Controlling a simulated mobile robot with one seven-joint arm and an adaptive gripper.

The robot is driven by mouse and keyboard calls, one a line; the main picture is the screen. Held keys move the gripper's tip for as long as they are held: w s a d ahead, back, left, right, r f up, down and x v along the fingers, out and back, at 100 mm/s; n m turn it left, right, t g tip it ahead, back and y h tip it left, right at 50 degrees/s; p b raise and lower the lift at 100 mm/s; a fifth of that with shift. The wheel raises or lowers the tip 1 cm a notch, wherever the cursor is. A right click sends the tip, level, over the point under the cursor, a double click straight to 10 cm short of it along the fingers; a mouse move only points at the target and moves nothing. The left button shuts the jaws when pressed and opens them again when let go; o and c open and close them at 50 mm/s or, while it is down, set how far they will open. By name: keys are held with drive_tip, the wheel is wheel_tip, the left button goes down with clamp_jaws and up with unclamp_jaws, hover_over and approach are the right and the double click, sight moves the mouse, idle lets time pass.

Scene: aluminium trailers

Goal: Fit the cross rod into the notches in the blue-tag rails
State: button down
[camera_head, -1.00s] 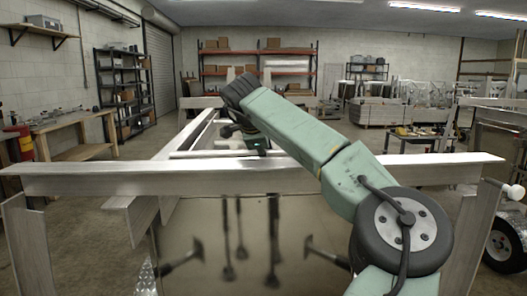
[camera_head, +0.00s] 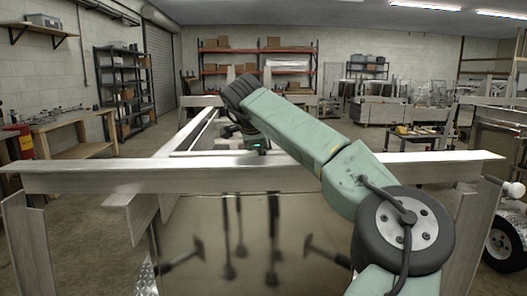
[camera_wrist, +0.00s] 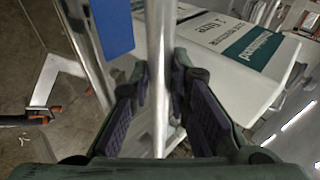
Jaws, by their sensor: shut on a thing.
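My gripper (camera_wrist: 161,88) is shut on a shiny round metal rod (camera_wrist: 159,45), seen in the wrist view. The rod runs between the two fingers, and its far end lies outside the picture. A blue tag (camera_wrist: 112,26) sits left of the rod in that view, close to a metal rail (camera_wrist: 84,48). No notch can be made out clearly. In the head view my arm reaches over the trailer frame, and the fingers are hidden. A thin light bar (camera_head: 205,153) lies crosswise there; I cannot tell if it is the held rod.
A wide aluminium beam (camera_head: 150,176) crosses the near side of the frame. A white lettered panel (camera_wrist: 225,55) is right of the rod. A workbench (camera_head: 75,122) and shelves (camera_head: 125,90) stand at left, a dark table (camera_head: 425,138) at right.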

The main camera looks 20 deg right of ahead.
drive_tip(key=shift+s+f+b, duration=0.1)
drive_tip(key=shift+f+b, duration=0.9)
drive_tip(key=shift+f, duration=0.5)
drive_tip(key=shift+r+p, duration=0.45)
drive_tip(key=shift+p, duration=0.1)
drive_tip(key=shift+r+p, duration=0.55)
drive_tip(key=shift+r, duration=0.25)
drive_tip(key=shift+p, duration=0.3)
idle(0.7)
drive_tip(key=shift+f+b, duration=1.2)
drive_tip(key=shift+f, duration=0.45)
